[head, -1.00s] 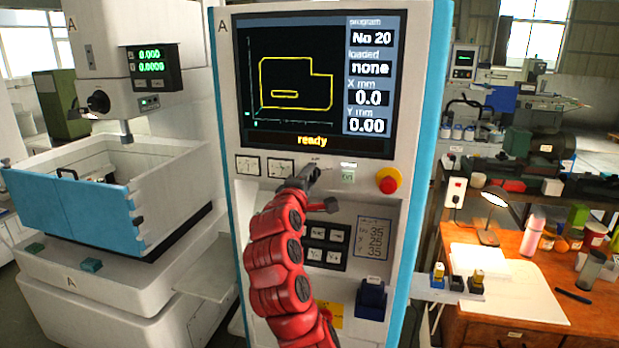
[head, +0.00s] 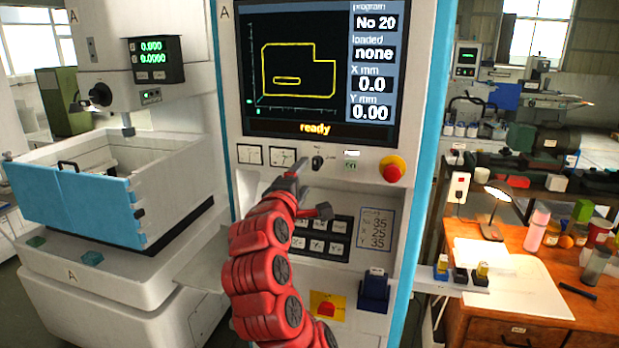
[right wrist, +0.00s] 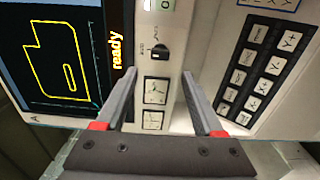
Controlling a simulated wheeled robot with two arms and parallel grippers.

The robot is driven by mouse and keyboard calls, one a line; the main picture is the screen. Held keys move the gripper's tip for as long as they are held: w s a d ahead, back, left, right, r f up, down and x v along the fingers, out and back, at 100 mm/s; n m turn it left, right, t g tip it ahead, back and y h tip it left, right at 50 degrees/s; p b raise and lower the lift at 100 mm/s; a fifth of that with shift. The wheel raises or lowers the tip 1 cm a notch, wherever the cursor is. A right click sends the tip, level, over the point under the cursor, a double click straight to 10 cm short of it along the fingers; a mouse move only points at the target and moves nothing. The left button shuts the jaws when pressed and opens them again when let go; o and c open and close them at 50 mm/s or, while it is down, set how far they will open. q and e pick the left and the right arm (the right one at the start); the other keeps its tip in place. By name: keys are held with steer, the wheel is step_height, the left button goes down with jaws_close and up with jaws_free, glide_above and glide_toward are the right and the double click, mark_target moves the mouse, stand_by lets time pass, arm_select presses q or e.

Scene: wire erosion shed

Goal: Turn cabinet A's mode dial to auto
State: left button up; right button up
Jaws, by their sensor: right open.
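Cabinet A (head: 228,60) stands in front of me, with an "A" at its top left corner. Its mode dial (head: 317,162) is a small black knob on the strip below the screen; its labels are too small to read. The dial also shows in the right wrist view (right wrist: 159,50), ahead of and between the finger lines. My right gripper (head: 311,190) is open and empty, just below and left of the dial, apart from it. Its two fingers show in the right wrist view (right wrist: 159,76). My left gripper is not in view.
The screen (head: 300,75) reads "ready", program No 20, loaded none. A red emergency button (head: 393,169) and a green button (head: 351,166) sit right of the dial, two gauges (head: 282,157) left. A keypad (head: 320,240) lies below.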

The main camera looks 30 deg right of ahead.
steer(key=b+v, duration=0.1)
steer(key=v, duration=0.9)
steer(key=shift+d, duration=0.1)
